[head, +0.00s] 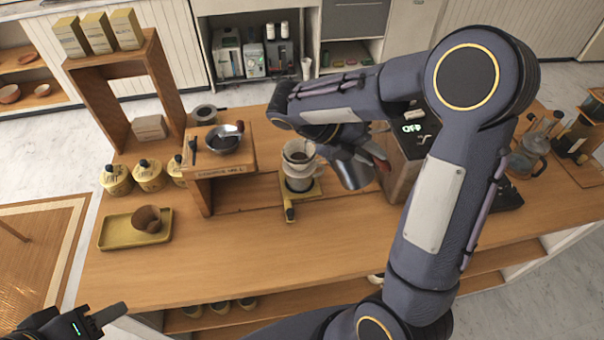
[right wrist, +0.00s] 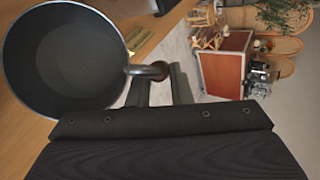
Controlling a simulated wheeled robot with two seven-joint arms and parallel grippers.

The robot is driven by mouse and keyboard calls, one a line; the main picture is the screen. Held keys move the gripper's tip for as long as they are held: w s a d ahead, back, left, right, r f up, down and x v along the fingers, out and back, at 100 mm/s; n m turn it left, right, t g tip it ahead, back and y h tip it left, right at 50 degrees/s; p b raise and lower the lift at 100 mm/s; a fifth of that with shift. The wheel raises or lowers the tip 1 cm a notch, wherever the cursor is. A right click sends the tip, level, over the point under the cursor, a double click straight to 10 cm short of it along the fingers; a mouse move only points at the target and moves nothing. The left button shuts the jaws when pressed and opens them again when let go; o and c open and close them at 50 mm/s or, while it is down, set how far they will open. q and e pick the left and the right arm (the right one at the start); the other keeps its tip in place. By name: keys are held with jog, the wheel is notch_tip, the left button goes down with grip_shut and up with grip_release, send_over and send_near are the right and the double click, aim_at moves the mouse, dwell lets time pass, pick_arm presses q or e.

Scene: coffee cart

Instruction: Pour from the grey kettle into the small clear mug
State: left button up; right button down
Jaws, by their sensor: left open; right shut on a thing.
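The grey kettle (head: 352,172) hangs above the counter just right of the coffee dripper and looks tilted. In the right wrist view its round dark body (right wrist: 68,62) fills the upper left, with the handle (right wrist: 150,70) between my fingers. My right gripper (right wrist: 163,84) is shut on the kettle; in the head view my arm largely hides it. A small clear vessel (head: 299,184), perhaps the mug, stands under the white dripper (head: 299,152); I cannot tell for sure. My left gripper (head: 108,318) is open and empty at the lower left, away from the counter objects.
A wooden stand (head: 232,165) with a dark bowl (head: 225,139) is left of the dripper. A yellow tray (head: 118,232) with a brown cup lies further left. A dark machine (head: 412,150) and glass carafe (head: 527,152) are right. The counter's front strip (head: 240,260) is clear.

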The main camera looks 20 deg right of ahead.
jog(key=shift+w+r, duration=0.1)
jog(key=shift+r, duration=0.1)
dwell(0.4)
jog(key=shift+w+a+r+g+h, duration=0.15)
jog(key=shift+r+g+h, duration=0.15)
jog(key=shift+r+g, duration=0.1)
dwell(1.9)
jog(key=shift+s+d+f+t+y+b, duration=0.1)
jog(key=shift+s+f+t+y+b, duration=0.15)
jog(key=shift+f, duration=0.2)
jog(key=shift+s+d+f+t+y+b, duration=0.15)
jog(key=shift+f+t+b, duration=0.1)
jog(key=shift+f+b, duration=0.15)
dwell(0.6)
jog(key=shift+w+a+r+p, duration=0.15)
jog(key=shift+r+p, duration=0.25)
jog(key=shift+p, duration=0.3)
jog(key=shift+w+a+r+g+h, duration=0.1)
jog(key=shift+w+r+g+h, duration=0.1)
jog(key=shift+r+g+h, duration=0.15)
